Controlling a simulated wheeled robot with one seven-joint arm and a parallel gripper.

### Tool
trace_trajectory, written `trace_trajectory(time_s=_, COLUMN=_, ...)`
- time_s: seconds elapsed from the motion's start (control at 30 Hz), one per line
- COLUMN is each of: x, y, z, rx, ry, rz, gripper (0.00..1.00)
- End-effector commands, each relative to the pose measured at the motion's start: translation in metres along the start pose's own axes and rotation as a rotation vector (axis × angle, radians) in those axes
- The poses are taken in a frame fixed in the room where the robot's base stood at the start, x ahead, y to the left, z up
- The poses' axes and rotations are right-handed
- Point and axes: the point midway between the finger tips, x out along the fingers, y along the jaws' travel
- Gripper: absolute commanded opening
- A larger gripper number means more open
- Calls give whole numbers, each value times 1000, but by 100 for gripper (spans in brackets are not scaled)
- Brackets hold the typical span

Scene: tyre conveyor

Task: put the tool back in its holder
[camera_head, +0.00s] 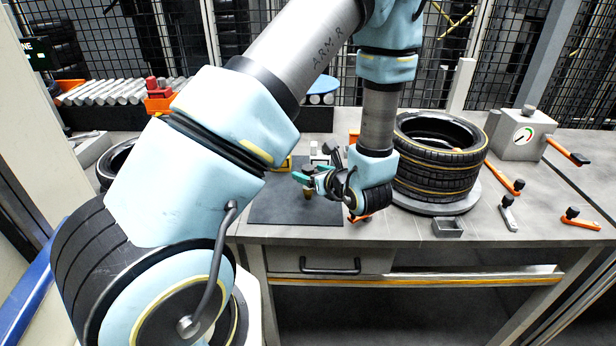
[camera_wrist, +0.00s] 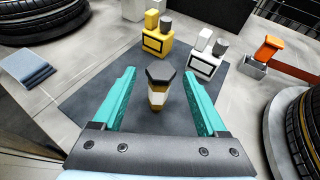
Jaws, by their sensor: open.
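My gripper (camera_wrist: 158,100) is open over a dark mat (camera_wrist: 85,95), its teal fingers apart. A small upright piece with a black top and a gold and white body (camera_wrist: 158,90) stands between the fingers, with a gap on each side. In the head view my gripper (camera_head: 312,181) is low over the mat. An orange-topped tool (camera_wrist: 268,47) sits in or against a small grey holder (camera_wrist: 252,67) beyond the mat at right. A small open grey box (camera_head: 448,228) stands near the table's front edge. I cannot tell which tool is meant.
A yellow block (camera_wrist: 157,42) and a white block (camera_wrist: 204,66) stand at the mat's far side. Stacked tyres (camera_head: 438,160) stand on a round plate at right. Orange-handled tools (camera_head: 504,178) and a gauge box (camera_head: 522,134) are farther right. My arm hides part of the table.

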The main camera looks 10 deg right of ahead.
Motion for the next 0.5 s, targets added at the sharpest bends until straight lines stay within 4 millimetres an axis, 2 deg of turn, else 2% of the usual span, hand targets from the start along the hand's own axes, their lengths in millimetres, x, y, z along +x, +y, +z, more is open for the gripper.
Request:
trace_trajectory(time_s=0.03, x=7, y=0, z=5, rx=1, ry=0, rz=4, gripper=75)
trace_trajectory(time_s=0.2, x=23, y=0, z=2, rx=1, ry=0, rz=2, gripper=75)
trace_trajectory(time_s=0.43, x=25, y=0, z=1, rx=0, ry=0, rz=0, gripper=75)
trace_trajectory(time_s=0.5, x=24, y=0, z=1, rx=0, ry=0, rz=0, gripper=68)
